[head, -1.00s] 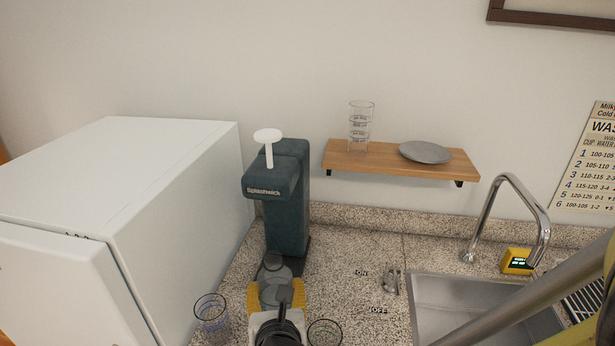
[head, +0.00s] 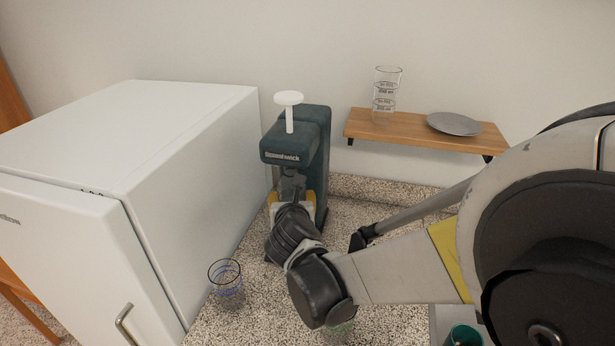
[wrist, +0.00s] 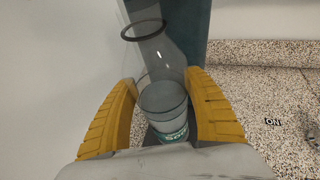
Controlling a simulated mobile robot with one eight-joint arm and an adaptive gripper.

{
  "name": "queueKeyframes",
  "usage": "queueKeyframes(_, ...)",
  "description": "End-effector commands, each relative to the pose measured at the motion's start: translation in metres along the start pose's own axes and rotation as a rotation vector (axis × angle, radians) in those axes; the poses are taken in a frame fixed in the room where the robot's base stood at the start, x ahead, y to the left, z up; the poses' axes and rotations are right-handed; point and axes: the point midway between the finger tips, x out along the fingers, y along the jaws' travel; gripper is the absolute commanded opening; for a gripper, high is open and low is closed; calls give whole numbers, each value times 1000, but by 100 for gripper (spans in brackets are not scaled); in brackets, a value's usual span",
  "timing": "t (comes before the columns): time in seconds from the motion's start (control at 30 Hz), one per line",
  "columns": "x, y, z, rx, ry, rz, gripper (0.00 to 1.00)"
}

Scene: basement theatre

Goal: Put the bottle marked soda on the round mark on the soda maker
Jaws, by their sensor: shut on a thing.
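The soda maker (head: 318,135) is a dark teal machine with a white knob on top, standing on the counter beside a white appliance. My gripper (wrist: 162,85) has its yellow fingers either side of a clear bottle (wrist: 161,98). In the head view my gripper (head: 291,198) is under the machine's overhanging head, and my wrist hides most of the bottle. The round mark is hidden.
A clear glass (head: 226,284) stands on the counter by the white fridge (head: 190,150). A wooden shelf (head: 410,128) carries a tall clear container (head: 385,95) and a grey plate (head: 454,124). A teal cup (head: 464,336) shows at the lower right. My arm covers the sink.

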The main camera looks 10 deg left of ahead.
Motion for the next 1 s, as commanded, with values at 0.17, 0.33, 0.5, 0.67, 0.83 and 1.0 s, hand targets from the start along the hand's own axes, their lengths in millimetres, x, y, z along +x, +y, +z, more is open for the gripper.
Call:
queueKeyframes(0.17,16,0,-5,1,0,0,19)
queueKeyframes(0.33,25,0,-29,0,0,1,19)
queueKeyframes(0.5,24,0,-28,0,0,1,19)
queueKeyframes(0.67,25,0,-30,0,0,0,19)
queueKeyframes(0.83,25,0,-31,1,0,0,83)
queueKeyframes(1.0,25,0,-31,1,0,0,83)
